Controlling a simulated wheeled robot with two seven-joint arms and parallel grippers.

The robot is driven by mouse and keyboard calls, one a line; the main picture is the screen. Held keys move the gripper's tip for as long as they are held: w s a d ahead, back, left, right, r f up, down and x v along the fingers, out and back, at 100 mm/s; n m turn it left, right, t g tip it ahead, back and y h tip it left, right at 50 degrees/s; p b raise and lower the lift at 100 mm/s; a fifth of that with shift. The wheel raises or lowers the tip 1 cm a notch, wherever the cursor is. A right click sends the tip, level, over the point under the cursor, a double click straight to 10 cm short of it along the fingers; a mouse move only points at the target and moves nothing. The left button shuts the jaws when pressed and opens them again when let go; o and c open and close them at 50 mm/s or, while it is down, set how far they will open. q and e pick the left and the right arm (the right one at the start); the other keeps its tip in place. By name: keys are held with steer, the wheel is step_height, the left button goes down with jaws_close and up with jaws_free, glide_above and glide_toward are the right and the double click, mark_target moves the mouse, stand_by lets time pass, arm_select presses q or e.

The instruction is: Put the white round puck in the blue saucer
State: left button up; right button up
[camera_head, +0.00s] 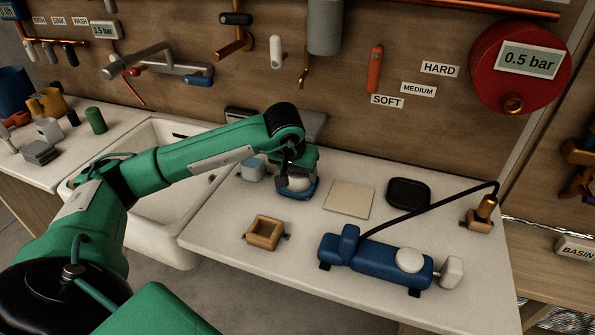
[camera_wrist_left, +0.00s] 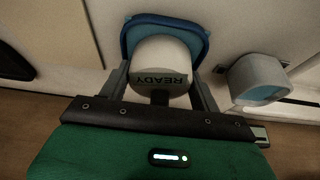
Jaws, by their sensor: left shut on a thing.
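The white round puck (camera_head: 296,184) is between the fingers of my left gripper (camera_head: 294,174). In the left wrist view the puck (camera_wrist_left: 164,58) carries a dark READY label, and both fingers of the gripper (camera_wrist_left: 160,85) flank it. The blue saucer (camera_head: 302,195) lies on the white counter under the puck. Its rim (camera_wrist_left: 201,40) shows around the far side of the puck in the wrist view. I cannot tell whether the puck rests on the saucer's floor or hangs just above it. My right gripper is not in view.
A whitish cup (camera_head: 252,170) with blue inside stands left of the saucer. A beige square pad (camera_head: 349,199), a black tray (camera_head: 408,194), a wooden square frame (camera_head: 264,232) and a blue pump-like device (camera_head: 375,259) are on the counter. The sink (camera_head: 150,222) is at left.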

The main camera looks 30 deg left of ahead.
arm_select(q)
steer(key=shift+f, duration=0.25)
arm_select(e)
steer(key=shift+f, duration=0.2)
arm_select(q)
steer(key=o, duration=1.1)
steer(key=shift+s+r, duration=0.1)
steer(key=shift+r, duration=0.35)
steer(key=v, duration=1.3)
steer(key=shift+s+b, duration=0.15)
steer(key=shift+b, duration=0.2)
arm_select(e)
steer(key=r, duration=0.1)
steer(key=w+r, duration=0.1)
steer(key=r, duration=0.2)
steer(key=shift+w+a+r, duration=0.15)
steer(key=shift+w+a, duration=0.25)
arm_select(q)
steer(key=shift+f, duration=0.1)
